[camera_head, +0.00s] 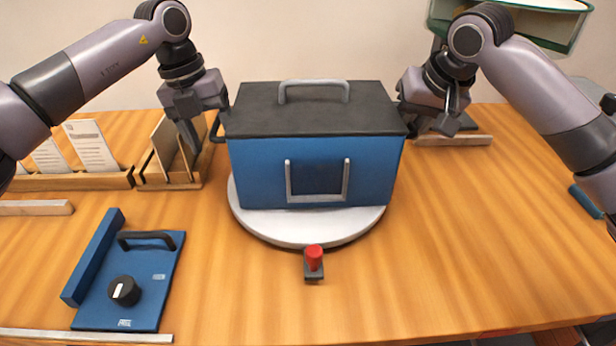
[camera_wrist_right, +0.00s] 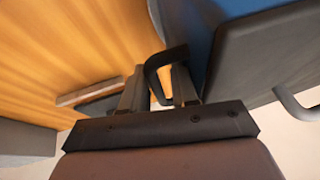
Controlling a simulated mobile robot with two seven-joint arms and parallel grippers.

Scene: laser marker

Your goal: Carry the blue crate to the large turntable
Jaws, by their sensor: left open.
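The blue crate (camera_head: 318,165) has a dark lid with a grey top handle and sits upright on the large round turntable (camera_head: 290,230). It covers most of the turntable's top. My left gripper (camera_head: 204,135) is open beside the crate's left end, close to the black side handle (camera_head: 215,130). My right gripper (camera_head: 432,112) is at the crate's right end, partly hidden behind it in the head view. In the right wrist view its two fingers (camera_wrist_right: 155,92) stand apart, with the black right side handle (camera_wrist_right: 160,65) at the gap; contact cannot be told.
A red button (camera_head: 314,258) stands in front of the turntable. A blue panel with a knob (camera_head: 124,291) lies at front left. A wooden sorter (camera_head: 172,160) and card rack (camera_head: 75,182) stand at left. The table (camera_head: 480,260) is clear at front right.

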